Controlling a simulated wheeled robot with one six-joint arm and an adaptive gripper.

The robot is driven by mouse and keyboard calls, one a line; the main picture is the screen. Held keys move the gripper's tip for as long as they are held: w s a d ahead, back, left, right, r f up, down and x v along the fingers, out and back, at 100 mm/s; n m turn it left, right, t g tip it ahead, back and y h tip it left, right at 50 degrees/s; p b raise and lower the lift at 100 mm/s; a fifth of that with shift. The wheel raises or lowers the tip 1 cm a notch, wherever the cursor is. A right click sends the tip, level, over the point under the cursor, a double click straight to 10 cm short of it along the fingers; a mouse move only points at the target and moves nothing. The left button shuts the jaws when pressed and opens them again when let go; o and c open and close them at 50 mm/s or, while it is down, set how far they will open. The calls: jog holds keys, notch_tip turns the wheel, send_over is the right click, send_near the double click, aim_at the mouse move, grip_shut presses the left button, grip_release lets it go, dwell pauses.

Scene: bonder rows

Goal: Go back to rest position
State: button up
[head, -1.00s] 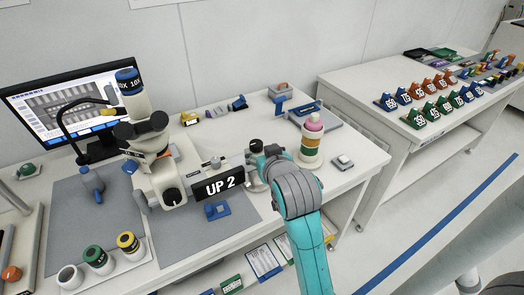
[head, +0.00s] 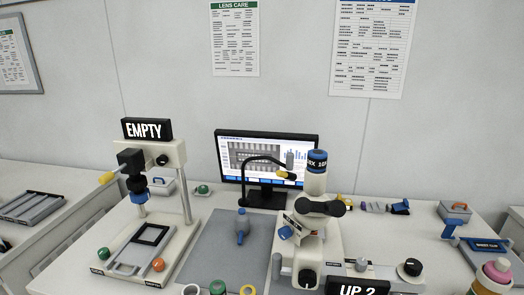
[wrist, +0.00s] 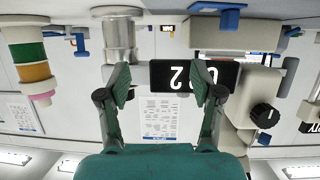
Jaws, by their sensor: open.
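My gripper (wrist: 160,88) is open in the wrist view, with its two green fingers apart and nothing between them. The scene in that view appears upside down. A black "UP 2" sign (wrist: 188,75) shows beyond the fingers, partly behind the right one. A silver cylinder (wrist: 119,38) shows beyond the left finger. My gripper and arm are out of the head view. There the microscope (head: 316,225) stands on the bench, with the "UP 2" sign (head: 358,287) cut off at the bottom edge.
A press-like stand with an "EMPTY" sign (head: 147,129) is at the left, and a monitor (head: 267,155) is behind. A grey mat (head: 213,255) has some clear space.

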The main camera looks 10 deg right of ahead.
jog(key=s+a+f+n+t+y, duration=0.1)
jog(key=s+a+f, duration=0.25)
jog(key=s, duration=0.35)
jog(key=s+a+f+n+y, duration=0.1)
jog(key=s+a+f+y, duration=0.15)
jog(key=s+a, duration=0.35)
jog(key=s+a+r+n+y, duration=0.1)
jog(key=s+a, duration=0.1)
jog(key=s, duration=1.3)
jog(key=shift+t, duration=0.3)
